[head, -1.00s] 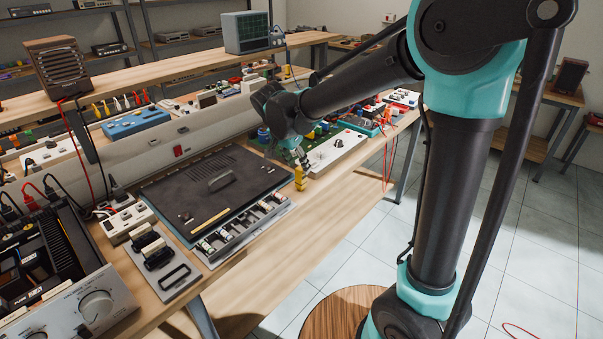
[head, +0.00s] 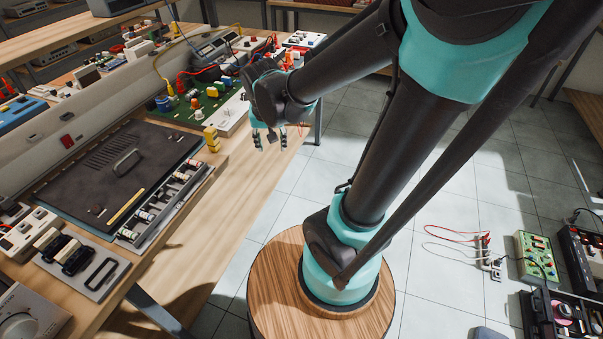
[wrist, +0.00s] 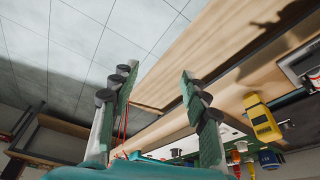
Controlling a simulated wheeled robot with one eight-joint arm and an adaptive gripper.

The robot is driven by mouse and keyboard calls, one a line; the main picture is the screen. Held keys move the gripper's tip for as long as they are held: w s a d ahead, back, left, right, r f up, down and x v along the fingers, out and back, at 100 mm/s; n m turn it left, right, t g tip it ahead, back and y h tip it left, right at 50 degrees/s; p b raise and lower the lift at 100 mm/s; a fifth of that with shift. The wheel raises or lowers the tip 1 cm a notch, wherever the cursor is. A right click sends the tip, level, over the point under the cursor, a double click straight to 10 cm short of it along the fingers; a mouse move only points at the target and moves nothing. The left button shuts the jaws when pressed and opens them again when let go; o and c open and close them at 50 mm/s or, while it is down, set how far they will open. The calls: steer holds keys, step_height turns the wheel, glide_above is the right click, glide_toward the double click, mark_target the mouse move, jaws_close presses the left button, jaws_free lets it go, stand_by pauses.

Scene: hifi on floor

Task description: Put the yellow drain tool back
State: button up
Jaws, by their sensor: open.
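The yellow drain tool (head: 212,139) stands upright on the wooden bench, just right of the black panel's far corner. It also shows in the wrist view (wrist: 261,118), at the right, outside my fingers, with a dark marking on its side. My gripper (head: 271,141) is open and empty, to the right of the tool and apart from it, near the bench's front edge. In the wrist view my two green-padded fingers (wrist: 157,88) are spread, with only bench edge and floor behind the gap.
A black panel (head: 100,165) lies on the bench with a grey tray (head: 165,208) of small cylinders along its front. A green circuit board (head: 190,107) and a white box (head: 232,117) stand behind the tool. The bench front strip (head: 210,220) is bare.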

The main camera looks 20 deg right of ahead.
steer(key=s+d+f+n+t, duration=0.1)
steer(key=s+d+f+n, duration=0.2)
steer(key=s+d+f, duration=0.3)
steer(key=s+d, duration=0.1)
steer(key=s, duration=0.2)
steer(key=shift+y, duration=0.4)
